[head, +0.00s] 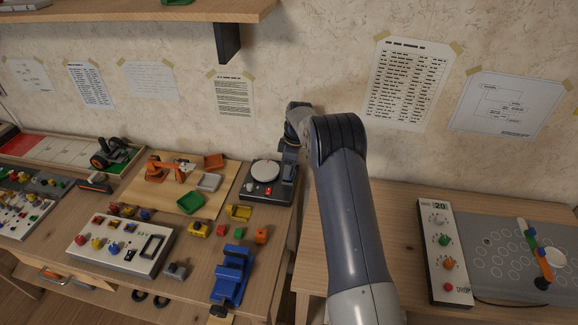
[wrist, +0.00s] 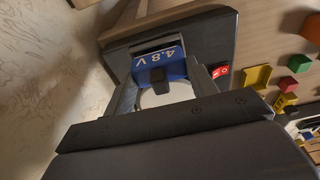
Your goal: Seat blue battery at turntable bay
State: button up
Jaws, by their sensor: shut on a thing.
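In the wrist view the blue battery (wrist: 172,56), marked 4.8 V, sits between the two fingers of my gripper (wrist: 162,66), which is shut on it. The dark turntable base (wrist: 217,36) lies right behind the battery, with part of the white platter (wrist: 165,97) showing between the fingers. The battery is at the base's edge; I cannot tell how deep it sits in the bay, which is hidden. In the head view the turntable (head: 256,192) is at the back right of the left bench, and my gripper (head: 289,160) points down at its back right corner. The battery is not distinguishable there.
A red switch (wrist: 221,71) is on the turntable base. A yellow tray (head: 239,212), a green block (head: 239,233) and an orange block (head: 261,236) lie in front of it. A blue vise (head: 232,276) stands at the front. A shelf (head: 130,17) overhangs at upper left.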

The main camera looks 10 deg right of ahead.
jog(key=shift+f+b, duration=0.75)
dwell(0.6)
jog(key=o, duration=1.5)
jog(key=shift+r+p, duration=1.9)
jog(key=shift+r, duration=1.65)
